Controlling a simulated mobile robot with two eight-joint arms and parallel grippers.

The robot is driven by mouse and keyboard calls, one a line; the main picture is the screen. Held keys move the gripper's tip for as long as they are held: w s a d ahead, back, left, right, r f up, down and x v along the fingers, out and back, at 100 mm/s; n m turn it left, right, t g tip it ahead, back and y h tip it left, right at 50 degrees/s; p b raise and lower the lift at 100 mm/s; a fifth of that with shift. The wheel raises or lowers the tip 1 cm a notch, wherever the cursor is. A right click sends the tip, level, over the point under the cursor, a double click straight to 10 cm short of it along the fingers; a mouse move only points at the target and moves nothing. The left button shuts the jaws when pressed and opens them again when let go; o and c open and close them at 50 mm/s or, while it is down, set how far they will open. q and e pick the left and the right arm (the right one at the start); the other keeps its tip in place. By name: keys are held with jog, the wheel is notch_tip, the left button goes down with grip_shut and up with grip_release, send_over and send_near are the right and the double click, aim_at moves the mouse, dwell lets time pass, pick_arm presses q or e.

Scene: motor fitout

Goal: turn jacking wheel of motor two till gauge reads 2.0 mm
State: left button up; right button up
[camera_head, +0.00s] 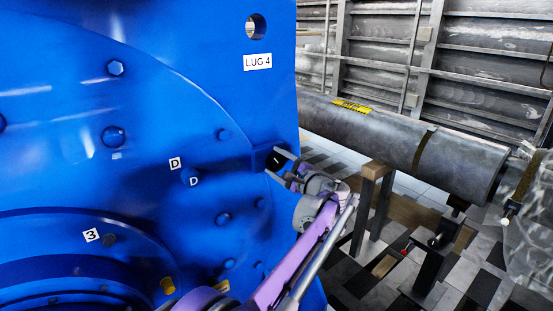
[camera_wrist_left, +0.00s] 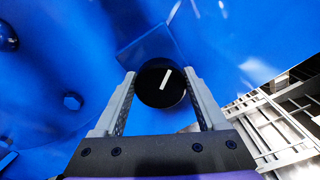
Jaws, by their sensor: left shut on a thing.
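A small round black wheel (camera_wrist_left: 160,84) with a white line on its face sits on the blue motor in the left wrist view. It also shows in the head view (camera_head: 275,160) at the motor's right side. My left gripper (camera_wrist_left: 160,92) has its two grey fingers on either side of the wheel and is shut on it. In the head view my left gripper (camera_head: 284,167) reaches the wheel from the lower right. The white line is tilted a little to the right of upright in the wrist view. I see no gauge, and my right gripper is not in view.
The large blue motor (camera_head: 70,160) fills the left, with labels LUG 4 (camera_head: 257,61), D (camera_head: 175,163) and 3 (camera_head: 91,235), and several bolts. A grey cylinder (camera_head: 400,145) lies on stands behind at the right. Tiled floor (camera_head: 345,275) shows below.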

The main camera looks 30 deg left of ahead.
pick_arm(q)
jog(key=shift+n+p, duration=0.3)
jog(key=shift+n, duration=0.5)
jog(key=o, duration=1.3)
jog(key=b+v, duration=0.1)
jog(key=v, duration=1)
jog(key=shift+f, duration=0.1)
jog(key=shift+a, duration=0.1)
